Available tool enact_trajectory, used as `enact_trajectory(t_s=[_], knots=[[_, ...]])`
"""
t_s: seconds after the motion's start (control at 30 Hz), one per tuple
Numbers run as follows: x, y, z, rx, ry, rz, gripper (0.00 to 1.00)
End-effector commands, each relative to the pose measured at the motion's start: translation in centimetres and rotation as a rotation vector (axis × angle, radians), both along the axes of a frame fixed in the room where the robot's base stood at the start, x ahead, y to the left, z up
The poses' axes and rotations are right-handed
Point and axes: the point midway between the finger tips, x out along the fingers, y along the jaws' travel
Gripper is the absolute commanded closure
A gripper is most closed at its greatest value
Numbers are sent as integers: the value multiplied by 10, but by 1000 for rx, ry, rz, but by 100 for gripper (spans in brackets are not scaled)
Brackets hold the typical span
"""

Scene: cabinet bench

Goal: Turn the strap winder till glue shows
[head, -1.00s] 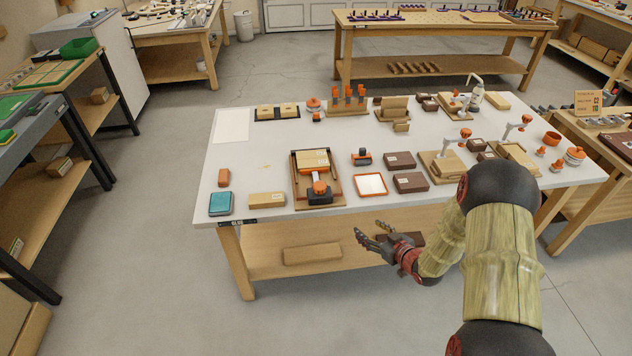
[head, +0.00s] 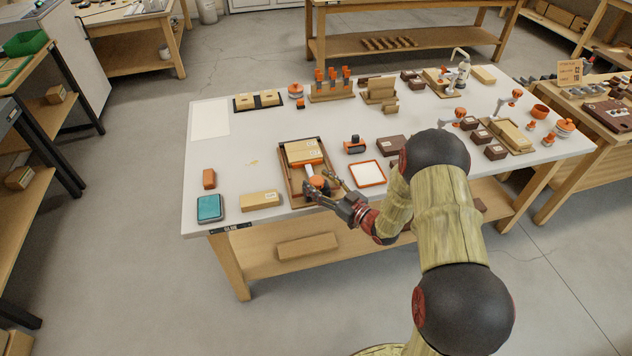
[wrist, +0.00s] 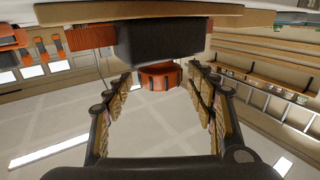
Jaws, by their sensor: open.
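The strap winder (head: 317,182) has a round orange knob and sits at the front end of a brown wooden frame (head: 287,181) on the white table. A tan box (head: 302,151) with a white label lies in the frame, with an orange strap at its front. My gripper (head: 318,184) is open at the winder, its fingers reaching in from the right and partly hiding it. In the wrist view the orange knob (wrist: 160,75) shows between the two spread fingers, near their tips, below a dark block (wrist: 160,40). I cannot tell whether the fingers touch the knob.
A white pad with an orange rim (head: 367,173) and an orange-and-black stamp-like tool (head: 354,145) lie to the right. A dark label (head: 231,228) marks the table's front edge.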

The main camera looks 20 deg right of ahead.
Motion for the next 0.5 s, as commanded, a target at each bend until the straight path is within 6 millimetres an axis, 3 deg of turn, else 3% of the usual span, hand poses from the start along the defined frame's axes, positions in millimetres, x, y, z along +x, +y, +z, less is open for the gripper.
enact_trajectory(t_s=[0.43,0.5], knots=[[11,7,1,1,-1,0,44],[11,7,1,0,0,0,48]])
